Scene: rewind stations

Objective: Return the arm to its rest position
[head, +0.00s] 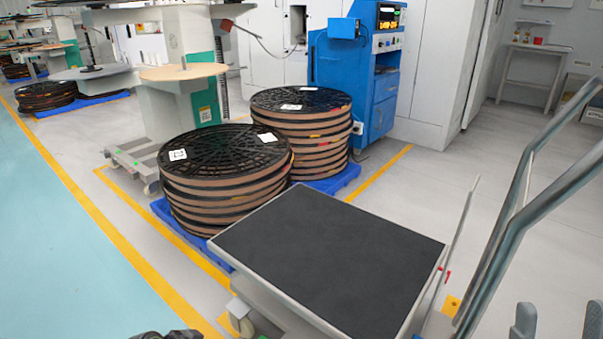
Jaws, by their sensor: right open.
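My right gripper (559,319) shows at the bottom right corner, with its two grey fingers pointing up and a wide gap between them. It is open and nothing shows between the fingers. It appears to the right of the cart's handle, and its body is cut off by the frame. A small dark piece at the bottom edge, left of the cart, may be part of my left arm; my left gripper cannot be made out.
A cart with a black top (330,255) and metal handle (515,235) stands close in front, its top empty. Behind it, two reel stacks (222,160) (300,105) sit on blue pallets (335,182). A blue machine (365,75) stands behind.

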